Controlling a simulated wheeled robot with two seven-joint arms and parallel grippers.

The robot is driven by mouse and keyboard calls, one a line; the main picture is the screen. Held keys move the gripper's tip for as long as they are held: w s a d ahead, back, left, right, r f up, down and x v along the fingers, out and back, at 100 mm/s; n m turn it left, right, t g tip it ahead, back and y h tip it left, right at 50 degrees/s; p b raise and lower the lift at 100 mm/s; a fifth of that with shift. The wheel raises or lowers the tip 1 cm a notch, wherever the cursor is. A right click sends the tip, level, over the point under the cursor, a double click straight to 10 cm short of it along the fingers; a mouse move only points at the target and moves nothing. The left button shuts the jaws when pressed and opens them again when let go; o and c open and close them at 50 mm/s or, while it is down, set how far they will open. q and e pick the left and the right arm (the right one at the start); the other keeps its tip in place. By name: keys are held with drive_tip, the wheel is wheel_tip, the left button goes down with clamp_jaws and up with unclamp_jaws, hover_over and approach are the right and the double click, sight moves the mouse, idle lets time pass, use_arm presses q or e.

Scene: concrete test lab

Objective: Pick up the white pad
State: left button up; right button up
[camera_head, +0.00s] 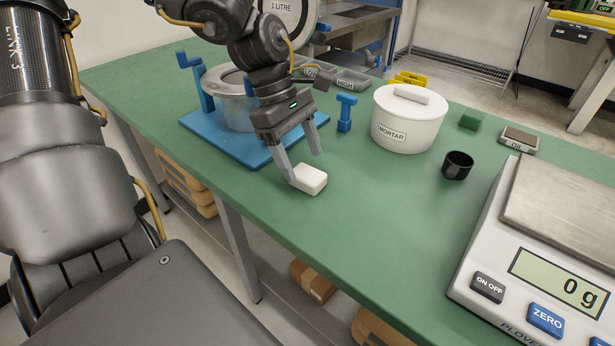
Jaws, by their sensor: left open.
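The white pad (310,180) is a small rounded white block lying on the green table (350,233) near its front edge. My left gripper (304,166) points down over it with its fingers apart. One finger reaches down at the pad's left end, and the other is above and behind it. I cannot tell whether either finger touches the pad. My right gripper is not in view.
A blue stand with a clear vessel (236,108) is left of the gripper. A large scale (530,255) reads 0 g.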

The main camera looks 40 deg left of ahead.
sight(305, 172)
use_arm(q)
drive_tip(key=shift+x, duration=1.25)
drive_tip(key=shift+f, duration=0.2)
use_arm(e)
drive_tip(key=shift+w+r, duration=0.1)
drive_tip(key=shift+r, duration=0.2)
use_arm(q)
drive_tip(key=shift+c, duration=0.5)
drive_tip(key=c, duration=1)
drive_tip(key=shift+o, duration=0.2)
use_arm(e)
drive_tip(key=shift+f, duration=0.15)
use_arm(q)
drive_tip(key=shift+r, duration=0.1)
